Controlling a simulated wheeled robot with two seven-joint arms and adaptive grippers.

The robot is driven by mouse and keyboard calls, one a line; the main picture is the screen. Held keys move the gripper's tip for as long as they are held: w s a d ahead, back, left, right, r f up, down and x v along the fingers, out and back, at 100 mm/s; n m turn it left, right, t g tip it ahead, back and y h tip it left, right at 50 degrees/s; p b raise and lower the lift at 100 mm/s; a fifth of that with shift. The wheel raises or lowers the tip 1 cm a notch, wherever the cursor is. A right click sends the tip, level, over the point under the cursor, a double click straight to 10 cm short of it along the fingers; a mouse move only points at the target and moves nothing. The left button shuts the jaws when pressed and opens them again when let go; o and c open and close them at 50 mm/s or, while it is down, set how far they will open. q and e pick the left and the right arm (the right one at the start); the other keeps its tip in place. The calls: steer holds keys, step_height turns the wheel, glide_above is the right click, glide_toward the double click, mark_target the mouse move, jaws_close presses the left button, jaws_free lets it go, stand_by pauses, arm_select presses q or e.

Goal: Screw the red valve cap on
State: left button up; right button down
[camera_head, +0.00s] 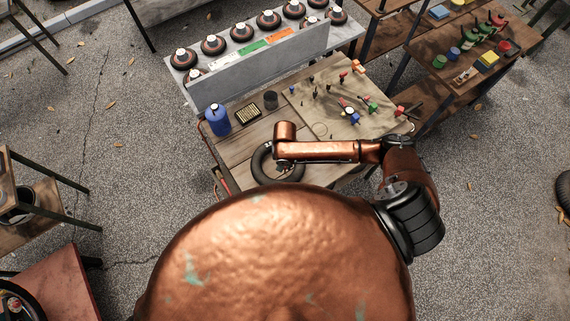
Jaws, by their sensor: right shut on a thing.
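A black tyre (264,165) lies on the wooden bench top, partly covered by my right arm. My right gripper (283,166) is at the end of the copper arm, over the tyre's middle, mostly hidden under the wrist. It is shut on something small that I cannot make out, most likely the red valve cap. The valve stem cannot be made out either. My left gripper is not in view.
A blue bottle (217,120), a dark cup (270,99) and a yellowish block (247,113) stand behind the tyre. A board (330,95) with small coloured fittings lies at the right. A grey shelf (262,61) with several round dark items stands behind.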

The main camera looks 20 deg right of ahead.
steer(key=shift+f, duration=1.05)
stand_by(0.4)
steer(key=shift+r+m+p, duration=0.15)
steer(key=shift+m+p, duration=0.45)
steer(key=shift+p, duration=0.3)
steer(key=shift+m+p, duration=0.8)
steer(key=shift+p, duration=0.15)
